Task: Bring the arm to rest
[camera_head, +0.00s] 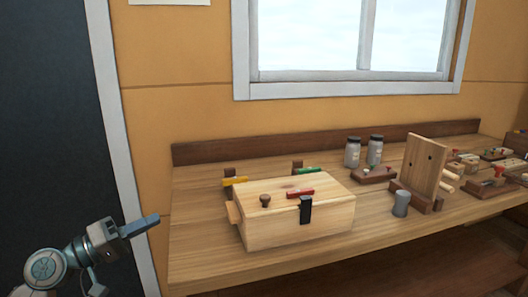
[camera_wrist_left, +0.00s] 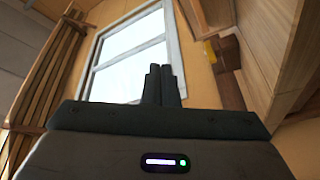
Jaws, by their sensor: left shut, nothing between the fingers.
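My left gripper (camera_head: 140,226) is in the lower left of the head view, in front of the bench's left end. Its fingers are together with nothing between them, and they point to the right. In the left wrist view the shut fingers (camera_wrist_left: 161,86) stand upright in front of the window. The gripper is apart from the bench and everything on it. My right gripper is in neither view.
A wooden bench (camera_head: 205,262) fills the middle and right. On it are a wooden box (camera_head: 285,232) with a black latch (camera_head: 305,209), two jars (camera_head: 353,152), an upright board (camera_head: 421,168), a grey cylinder (camera_head: 401,203) and several small blocks. A dark door (camera_head: 50,130) is at left.

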